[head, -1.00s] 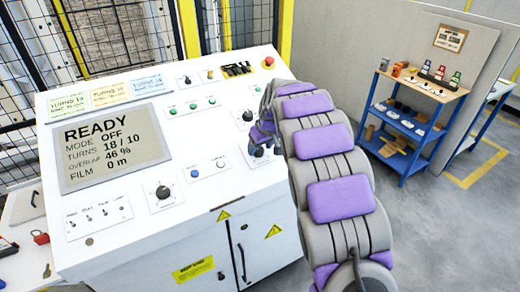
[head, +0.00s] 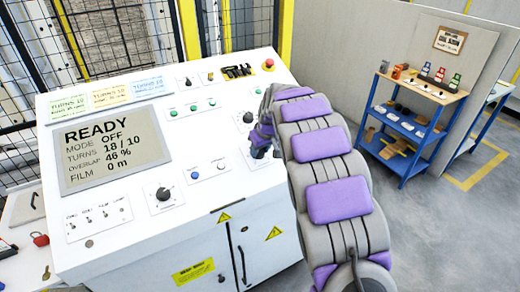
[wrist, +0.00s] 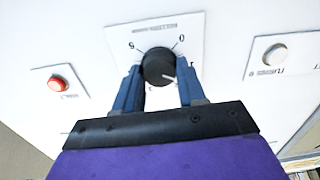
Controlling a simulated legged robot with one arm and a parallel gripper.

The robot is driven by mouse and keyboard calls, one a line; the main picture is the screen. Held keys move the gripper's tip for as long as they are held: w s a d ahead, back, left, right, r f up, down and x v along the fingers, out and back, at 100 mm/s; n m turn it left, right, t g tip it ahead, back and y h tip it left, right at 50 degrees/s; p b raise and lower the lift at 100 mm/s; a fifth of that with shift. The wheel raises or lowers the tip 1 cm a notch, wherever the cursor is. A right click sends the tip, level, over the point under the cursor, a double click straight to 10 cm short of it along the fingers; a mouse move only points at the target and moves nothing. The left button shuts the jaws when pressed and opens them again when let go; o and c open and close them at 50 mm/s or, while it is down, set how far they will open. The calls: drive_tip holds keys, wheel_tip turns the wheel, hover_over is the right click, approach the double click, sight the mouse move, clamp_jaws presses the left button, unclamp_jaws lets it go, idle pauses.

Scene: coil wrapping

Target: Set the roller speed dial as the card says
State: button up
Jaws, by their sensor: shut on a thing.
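The dial is a black round knob (wrist: 158,67) on a white plate (wrist: 188,40) with a ring of marks, in the wrist view. A white pointer mark on the knob faces the lower right. My gripper (wrist: 160,88) is shut on the knob, one blue finger on each side. In the head view my gripper (head: 262,146) reaches the right part of the sloped console, and my arm hides much of the dial there. Three cards, green (head: 68,105), orange (head: 109,95) and blue (head: 147,87), lie along the console's top left; their small print is unclear.
The display (head: 110,147) reads READY, mode OFF, turns 18 / 10, overlap 46 %, film 0 m. A red button (wrist: 58,83) and a white button (wrist: 275,53) flank the dial. Another black knob (head: 163,194) sits lower left. A blue shelf (head: 410,125) stands at right.

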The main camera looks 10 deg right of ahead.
drive_tip(key=shift+r+m+p, duration=0.15)
drive_tip(key=shift+m+p, duration=0.15)
drive_tip(key=shift+p, duration=0.3)
drive_tip(key=shift+m+p, duration=0.6)
drive_tip(key=shift+p, duration=0.2)
drive_tip(key=m+p, duration=0.5)
drive_tip(key=shift+d, duration=0.1)
drive_tip(key=shift+p, duration=0.3)
drive_tip(key=o, duration=1)
drive_tip(key=shift+o, duration=0.2)
drive_tip(key=p+v, duration=0.1)
drive_tip(key=v, duration=1.6)
drive_tip(key=shift+s+d, duration=0.15)
drive_tip(key=shift+s, duration=0.1)
